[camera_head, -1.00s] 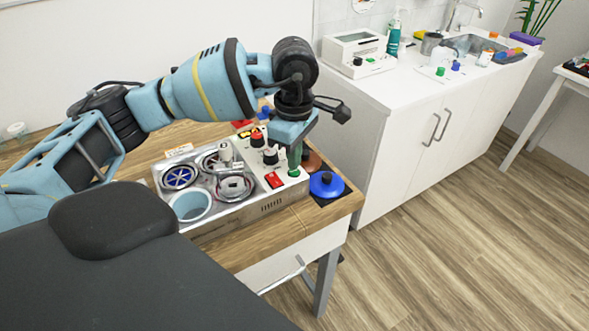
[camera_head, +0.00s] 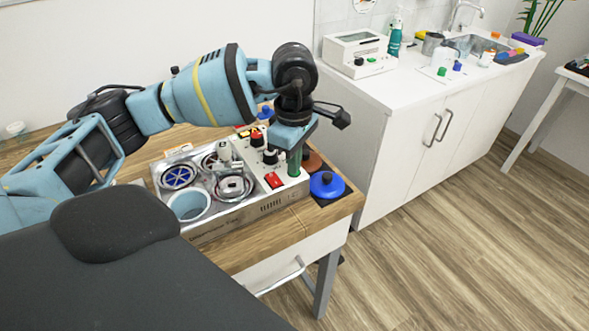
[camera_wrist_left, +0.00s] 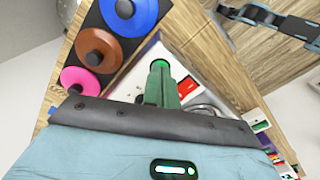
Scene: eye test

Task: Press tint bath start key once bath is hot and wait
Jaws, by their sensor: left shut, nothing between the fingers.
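The tint bath (camera_head: 222,205) is a metal tray unit with several round wells and a pale control panel (camera_head: 246,152) along its right side. The panel carries black knobs (camera_head: 270,157) and a red switch (camera_head: 273,180). My left gripper (camera_head: 294,172) points down over the panel's front right corner, its green fingers shut and empty. In the left wrist view the fingers (camera_wrist_left: 161,85) end at the green start key (camera_wrist_left: 160,64), whose rim shows beyond the tips. I cannot tell whether they touch it or press it down. In the head view the fingers hide the key.
A blue lid (camera_head: 327,186) and a brown lid (camera_head: 313,162) lie on a dark mat right of the bath; a pink lid (camera_wrist_left: 80,80) shows in the left wrist view. The white sink counter (camera_head: 400,92) stands at the right. The floor between is clear.

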